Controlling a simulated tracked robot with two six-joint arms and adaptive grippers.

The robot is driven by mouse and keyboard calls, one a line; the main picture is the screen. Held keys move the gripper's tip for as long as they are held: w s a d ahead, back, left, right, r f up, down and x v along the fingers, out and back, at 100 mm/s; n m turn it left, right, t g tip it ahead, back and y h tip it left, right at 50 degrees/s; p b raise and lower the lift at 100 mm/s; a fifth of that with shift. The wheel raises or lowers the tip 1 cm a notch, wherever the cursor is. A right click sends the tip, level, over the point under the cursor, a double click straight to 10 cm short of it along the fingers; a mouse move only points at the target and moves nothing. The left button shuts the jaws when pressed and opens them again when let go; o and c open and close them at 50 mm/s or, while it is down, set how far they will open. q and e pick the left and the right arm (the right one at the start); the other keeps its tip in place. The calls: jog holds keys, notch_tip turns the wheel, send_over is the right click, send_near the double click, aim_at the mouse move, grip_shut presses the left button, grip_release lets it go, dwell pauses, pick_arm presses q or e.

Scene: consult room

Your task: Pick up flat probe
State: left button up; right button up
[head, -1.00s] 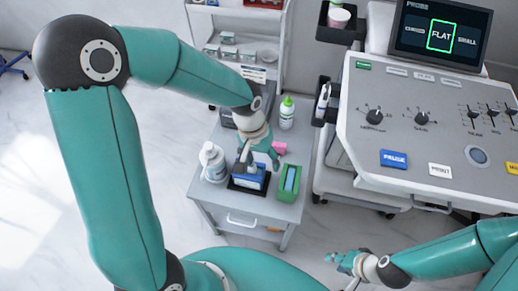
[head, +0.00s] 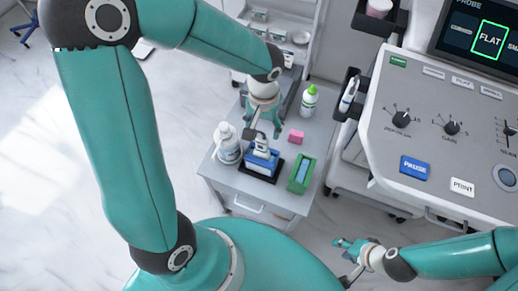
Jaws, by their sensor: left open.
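A blue block-like holder (head: 261,161) stands on a dark pad on the small grey cart. A pale grey piece (head: 262,143) stands up from its top; I cannot tell for sure whether it is the flat probe. My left gripper (head: 262,130) is open just behind and above this piece, with no visible hold on it. A slim white probe-like item (head: 349,94) sits in a dark holder on the console's left side. The console screen (head: 488,40) has FLAT framed in green. My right gripper (head: 345,260) is at lower right, apart from the cart, its fingers seemingly spread.
On the cart top (head: 222,180), a white bottle (head: 227,146) stands left of the blue holder and a green-capped bottle (head: 309,101) behind right. A pink block (head: 296,137) and a green box (head: 301,174) are to the right. The console (head: 440,130) borders the right.

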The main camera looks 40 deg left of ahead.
aim_at(262, 138)
pick_arm(q)
jog(key=shift+s+f, duration=0.15)
jog(key=shift+f, duration=1.4)
jog(key=shift+s+f, duration=0.15)
jog(key=shift+f, duration=1.4)
jog(key=c, duration=1)
